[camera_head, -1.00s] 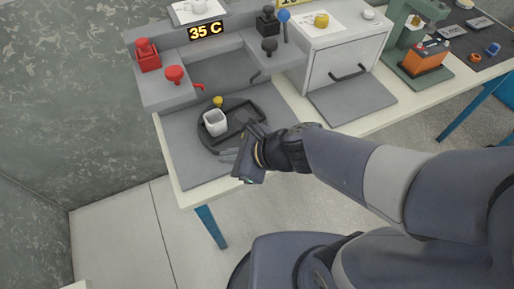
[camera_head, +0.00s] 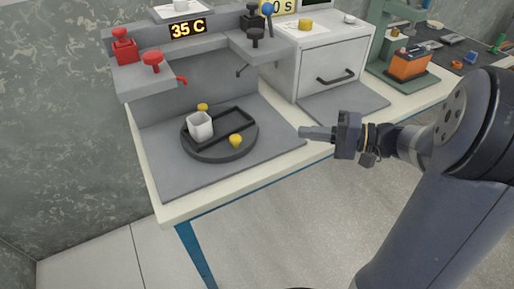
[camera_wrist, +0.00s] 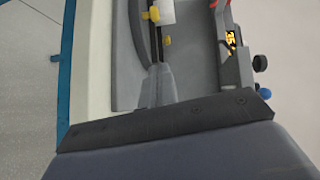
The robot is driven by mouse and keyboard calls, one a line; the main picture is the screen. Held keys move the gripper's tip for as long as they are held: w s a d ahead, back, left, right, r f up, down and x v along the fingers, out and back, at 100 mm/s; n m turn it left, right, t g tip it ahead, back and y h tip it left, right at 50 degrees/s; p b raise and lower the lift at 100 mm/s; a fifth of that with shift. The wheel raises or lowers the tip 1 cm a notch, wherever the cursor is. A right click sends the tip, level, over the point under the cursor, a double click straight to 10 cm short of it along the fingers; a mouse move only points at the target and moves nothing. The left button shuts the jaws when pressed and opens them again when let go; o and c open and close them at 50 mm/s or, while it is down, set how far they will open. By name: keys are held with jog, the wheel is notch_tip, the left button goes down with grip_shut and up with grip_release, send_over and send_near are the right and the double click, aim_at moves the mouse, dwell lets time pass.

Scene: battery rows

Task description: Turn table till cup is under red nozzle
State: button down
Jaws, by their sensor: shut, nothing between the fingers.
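The dark round turntable (camera_head: 226,152) lies on a grey mat, with a rectangular recess on top and two yellow knobs, one at the back (camera_head: 203,107) and one at the front right (camera_head: 236,140). The white cup (camera_head: 199,127) stands upright on its left part. The red nozzle (camera_head: 181,80) juts from the red-topped dispenser, above and behind the cup in the head view; exact alignment is hard to judge. My gripper (camera_head: 303,132) is shut and empty, right of the turntable and apart from it. Its fingers also show in the wrist view (camera_wrist: 157,72), with the knobs beyond.
A black nozzle (camera_head: 240,71) hangs at the dispenser's right side. A display reads 35 C (camera_head: 188,29). A grey cabinet (camera_head: 335,60) with a handle stands to the right, then a green press with an orange block (camera_head: 409,64). The mat's front is clear.

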jog(key=shift+w+a, duration=0.1)
jog(key=shift+a, duration=0.15)
jog(key=x, duration=0.9)
jog(key=shift+f+b, duration=0.15)
jog(key=shift+b, duration=0.15)
jog(key=shift+s+a+f, duration=0.1)
jog(key=shift+s+a, duration=0.2)
jog(key=shift+a, duration=0.25)
jog(key=shift+s+a+f, duration=0.1)
jog(key=shift+s+a, duration=0.2)
jog(key=shift+a, duration=0.25)
jog(key=shift+s+a+f, duration=0.1)
jog(key=shift+s+a, duration=0.3)
jog(key=shift+a, duration=0.25)
